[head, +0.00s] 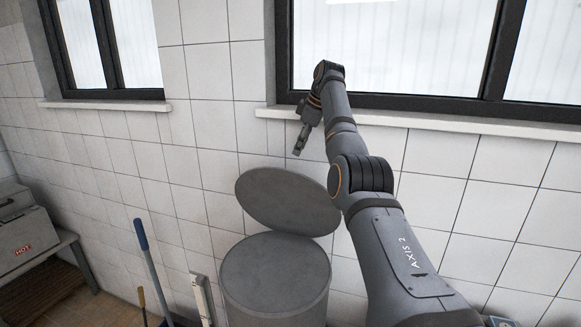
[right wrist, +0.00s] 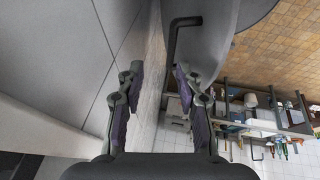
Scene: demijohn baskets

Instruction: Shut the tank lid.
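The grey round tank (head: 275,275) stands against the tiled wall in the head view. Its round grey lid (head: 285,200) is up, tilted back toward the wall, leaving the lid raised off the rim. My right gripper (head: 298,150) is above the lid's upper edge in the picture, pointing down. In the right wrist view my right gripper (right wrist: 158,74) has its two fingers apart with nothing between them. A dark bent bar handle (right wrist: 172,40) on a grey curved surface, seemingly the lid (right wrist: 208,35), lies just beyond the right-hand finger; contact cannot be told. My left gripper is out of view.
A window sill (head: 440,122) runs behind my right arm. A blue-handled tool (head: 147,250) and a white upright board (head: 203,298) stand left of the tank. A bench (head: 50,262) with a grey box marked HOT (head: 25,238) is at far left.

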